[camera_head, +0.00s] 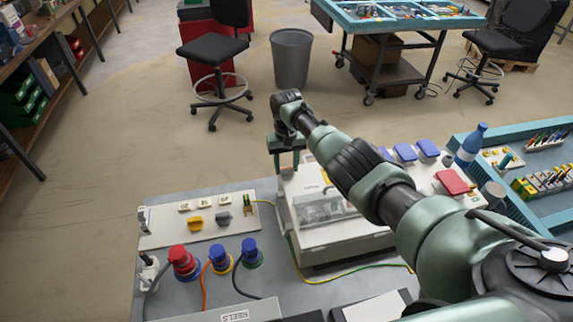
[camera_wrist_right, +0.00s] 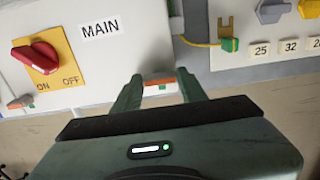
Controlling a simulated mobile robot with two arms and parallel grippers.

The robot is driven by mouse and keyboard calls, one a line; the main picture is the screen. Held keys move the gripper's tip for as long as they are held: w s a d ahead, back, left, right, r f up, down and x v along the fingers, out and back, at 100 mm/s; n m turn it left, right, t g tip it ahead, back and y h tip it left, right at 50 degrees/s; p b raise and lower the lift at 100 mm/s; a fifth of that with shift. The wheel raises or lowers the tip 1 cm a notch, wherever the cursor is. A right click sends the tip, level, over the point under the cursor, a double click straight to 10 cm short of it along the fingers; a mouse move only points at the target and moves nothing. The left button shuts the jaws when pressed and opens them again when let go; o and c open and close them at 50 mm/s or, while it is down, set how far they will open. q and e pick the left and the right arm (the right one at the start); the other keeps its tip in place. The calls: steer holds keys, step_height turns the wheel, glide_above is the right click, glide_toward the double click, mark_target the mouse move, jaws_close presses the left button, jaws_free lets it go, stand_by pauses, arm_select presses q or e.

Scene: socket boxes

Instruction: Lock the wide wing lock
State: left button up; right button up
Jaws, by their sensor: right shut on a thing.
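My right gripper (camera_head: 286,158) points down at the back left corner of a white box with a clear window (camera_head: 322,210). In the right wrist view its two fingers (camera_wrist_right: 160,92) are on either side of a small part with orange, white and green marks (camera_wrist_right: 158,81) at the box edge. This appears to be the wing lock, and the gripper is shut on it. The fingers hide most of its wing, so I cannot tell its exact turn. A similar marked part (camera_wrist_right: 20,102) sits farther left on the edge. My left gripper is not in view.
A red switch (camera_wrist_right: 36,57) on a yellow plate sits beside the MAIN label (camera_wrist_right: 100,29). Red (camera_head: 184,262) and blue plugs (camera_head: 251,251) stand in front. A blue bottle (camera_head: 470,146) is at right.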

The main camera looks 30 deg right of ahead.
mark_target(287, 168)
stand_by(0.4)
steer(key=o, duration=1.4)
steer(key=shift+r+b, duration=0.4)
steer(key=shift+r, duration=3.5)
